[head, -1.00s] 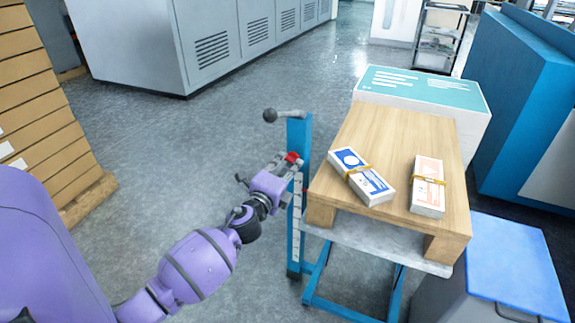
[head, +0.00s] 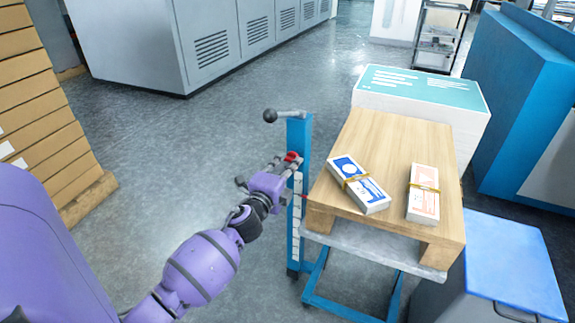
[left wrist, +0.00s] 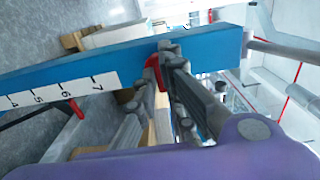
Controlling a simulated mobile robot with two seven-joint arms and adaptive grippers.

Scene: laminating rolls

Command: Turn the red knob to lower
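The red knob (head: 291,157) sits near the top of the blue post (head: 299,132) beside the lift table. My left gripper (head: 284,163) is at the post with its fingertips at the knob. In the left wrist view the fingers close in on the red knob (left wrist: 153,66) from both sides and partly hide it. The lift table's wooden top (head: 395,140) carries two banded paper stacks, one blue and white (head: 358,184), one orange and white (head: 423,194). My right gripper is not in view.
A grey lever with a black ball (head: 270,115) sticks out left from the post's top. A number scale (left wrist: 60,92) runs along the post, with a red pointer (left wrist: 72,108) near it. A blue-lidded bin (head: 515,262) stands at the right. The floor left of the post is clear.

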